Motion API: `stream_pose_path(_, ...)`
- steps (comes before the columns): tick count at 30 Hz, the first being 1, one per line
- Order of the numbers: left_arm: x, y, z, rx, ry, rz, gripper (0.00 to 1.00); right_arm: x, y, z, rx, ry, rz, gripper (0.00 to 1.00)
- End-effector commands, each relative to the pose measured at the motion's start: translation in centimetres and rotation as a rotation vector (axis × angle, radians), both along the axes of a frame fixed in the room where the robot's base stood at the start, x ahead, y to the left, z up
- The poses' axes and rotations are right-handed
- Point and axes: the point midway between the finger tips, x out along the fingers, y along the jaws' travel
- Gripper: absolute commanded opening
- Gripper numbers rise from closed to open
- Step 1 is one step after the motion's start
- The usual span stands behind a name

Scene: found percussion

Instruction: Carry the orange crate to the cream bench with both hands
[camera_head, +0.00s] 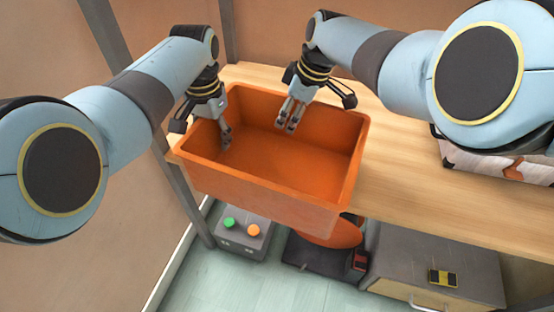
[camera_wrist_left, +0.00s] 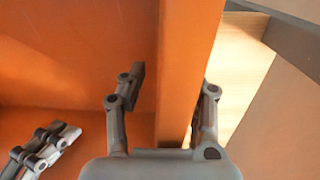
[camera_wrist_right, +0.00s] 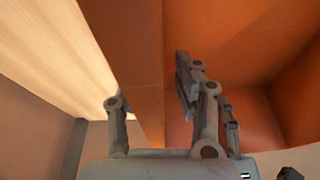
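The orange crate (camera_head: 268,205) is open-topped and empty inside; it sits on a pale wooden surface (camera_head: 400,190) with its near side at the front edge. My left gripper (camera_wrist_left: 172,85) is at the crate's left wall, one finger inside and one outside, with a visible gap between the inner finger and the rim. My right gripper (camera_wrist_right: 155,95) straddles the far wall the same way, its fingers apart. In the head view the inner fingers show and the outer ones are hidden. I cannot identify a cream bench.
A pale case with brown patches (camera_head: 490,165) stands on the wood to the right. Below are a grey box with green and orange buttons (camera_head: 243,235), an orange rounded thing (camera_head: 335,235) and a grey drawer cabinet (camera_head: 430,260). A grey post (camera_head: 185,200) stands left.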

Motion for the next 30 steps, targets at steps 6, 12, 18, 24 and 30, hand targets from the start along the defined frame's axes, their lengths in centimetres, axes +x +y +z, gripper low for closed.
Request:
stream_pose_path(6,0.03,0.01,-0.02,0.000,-0.001,0.000,0.32,0.00,0.00,-0.05,0.000,0.000,0.000,0.32)
stream_pose_path(12,0.02,0.00,-0.01,0.000,0.000,0.000,0.13,-0.02,-0.02,-0.06,0.000,0.000,0.000,0.13)
stream_pose_path(18,0.02,0.01,0.00,0.000,0.000,0.000,0.00,-0.02,-0.02,-0.06,0.000,0.000,0.000,0.00)
stream_pose_path(24,0.01,0.01,0.00,0.000,0.000,0.000,0.00,-0.01,-0.03,-0.06,-0.001,0.000,0.000,0.00)
stream_pose_path(30,0.01,0.01,0.00,0.000,0.000,0.000,0.00,0.00,-0.03,-0.06,-0.001,0.001,-0.001,0.00)
